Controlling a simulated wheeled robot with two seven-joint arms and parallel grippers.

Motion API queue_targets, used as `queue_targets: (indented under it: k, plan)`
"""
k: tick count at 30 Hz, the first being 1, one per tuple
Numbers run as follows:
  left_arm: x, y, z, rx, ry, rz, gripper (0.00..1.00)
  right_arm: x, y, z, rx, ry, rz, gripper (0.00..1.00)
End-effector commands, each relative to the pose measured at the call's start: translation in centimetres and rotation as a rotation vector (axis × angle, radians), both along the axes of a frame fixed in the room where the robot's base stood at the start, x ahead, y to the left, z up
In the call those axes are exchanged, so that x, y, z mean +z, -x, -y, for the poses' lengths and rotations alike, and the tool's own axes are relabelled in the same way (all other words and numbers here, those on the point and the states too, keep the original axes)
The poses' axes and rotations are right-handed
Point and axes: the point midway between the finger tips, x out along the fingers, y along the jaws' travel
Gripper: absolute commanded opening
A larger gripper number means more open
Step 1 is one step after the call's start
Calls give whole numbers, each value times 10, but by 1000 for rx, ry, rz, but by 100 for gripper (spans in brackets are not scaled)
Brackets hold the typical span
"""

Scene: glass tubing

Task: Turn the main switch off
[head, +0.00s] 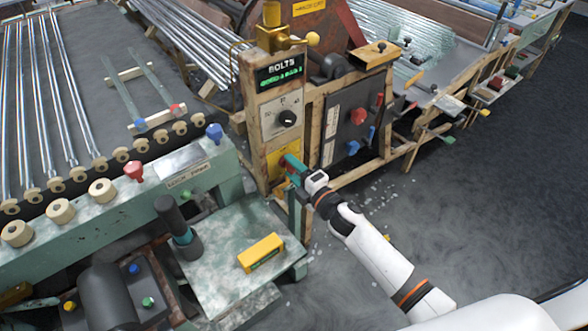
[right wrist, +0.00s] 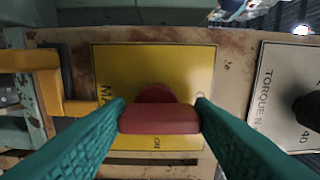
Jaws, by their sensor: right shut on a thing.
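The main switch is a red knob (right wrist: 160,118) with a bar-shaped handle on a yellow plate (right wrist: 110,75). The plate is on a wooden post and also shows in the head view (head: 273,161). In the right wrist view the handle lies straight across the picture, with "ON" printed below it. Other lettering on the plate is partly hidden by my fingers. My right gripper (head: 291,165) has its teal fingers shut on the handle, one at each end. In the head view the gripper covers the knob. My left gripper is not in view.
Above the switch, the post bears a torque dial (head: 286,117) and a "BOLTS" display (head: 280,70). To the right is a dark panel (head: 345,125) with red and blue knobs. A green machine table (head: 215,285) with a yellow block (head: 261,252) stands in front, left of my right arm.

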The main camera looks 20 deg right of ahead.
Motion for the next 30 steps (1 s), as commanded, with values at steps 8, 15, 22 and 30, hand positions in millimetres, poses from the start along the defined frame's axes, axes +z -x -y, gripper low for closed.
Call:
queue_targets:
  k: [8, 15, 22, 30]
  plan:
    - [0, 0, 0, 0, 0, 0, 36, -1, 0, 0, 0, 4, -1, 71]
    - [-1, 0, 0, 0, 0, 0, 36, -1, 5, 2, 0, 3, -1, 71]
    - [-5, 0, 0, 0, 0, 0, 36, -4, 43, 15, 1, 3, -3, 71]
    - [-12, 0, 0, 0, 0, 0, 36, -3, 94, 34, 1, 3, -3, 71]
